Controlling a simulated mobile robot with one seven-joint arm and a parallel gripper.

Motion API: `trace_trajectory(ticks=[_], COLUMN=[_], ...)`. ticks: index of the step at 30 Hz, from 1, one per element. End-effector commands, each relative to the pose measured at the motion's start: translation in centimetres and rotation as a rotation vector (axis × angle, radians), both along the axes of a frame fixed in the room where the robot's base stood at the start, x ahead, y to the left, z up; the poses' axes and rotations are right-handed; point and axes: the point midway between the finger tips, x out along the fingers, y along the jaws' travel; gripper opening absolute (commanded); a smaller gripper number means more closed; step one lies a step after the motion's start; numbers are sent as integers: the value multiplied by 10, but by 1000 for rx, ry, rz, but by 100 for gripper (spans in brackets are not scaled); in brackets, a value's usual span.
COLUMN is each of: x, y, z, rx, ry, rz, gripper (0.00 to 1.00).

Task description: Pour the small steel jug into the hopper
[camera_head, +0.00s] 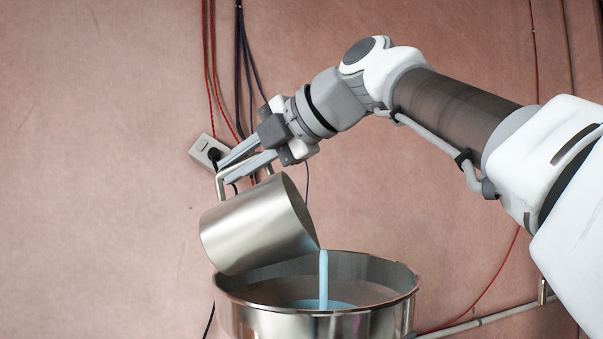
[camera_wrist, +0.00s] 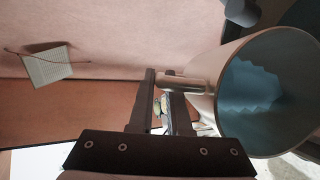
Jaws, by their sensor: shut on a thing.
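The small steel jug (camera_head: 255,228) is tilted, its mouth low and to the right, over the steel hopper (camera_head: 316,323) in the head view. A thin light-blue stream (camera_head: 323,280) runs from its lip down into the hopper. Pale blue liquid lies inside the hopper. My gripper (camera_head: 232,168) is shut on the jug's handle, above the jug. In the wrist view the jug (camera_wrist: 205,68) is at the right with blue liquid (camera_wrist: 262,105) inside, and my gripper's fingers (camera_wrist: 162,85) are at the handle.
A wall socket (camera_head: 205,148) and several red and dark cables hang on the brown-pink wall behind. A pale pipe (camera_head: 485,321) runs right of the hopper. A paper sheet (camera_wrist: 49,66) shows in the wrist view. The left of the head view is clear.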

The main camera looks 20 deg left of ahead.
Motion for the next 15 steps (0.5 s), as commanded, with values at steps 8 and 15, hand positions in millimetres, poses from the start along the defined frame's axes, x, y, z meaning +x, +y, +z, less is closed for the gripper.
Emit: trace_trajectory(ticks=[8, 15], x=[1, 2], y=[-5, -8], z=[-1, -2], rx=[36, 65], ry=[4, 11], rz=[-2, -1], gripper=[0, 0])
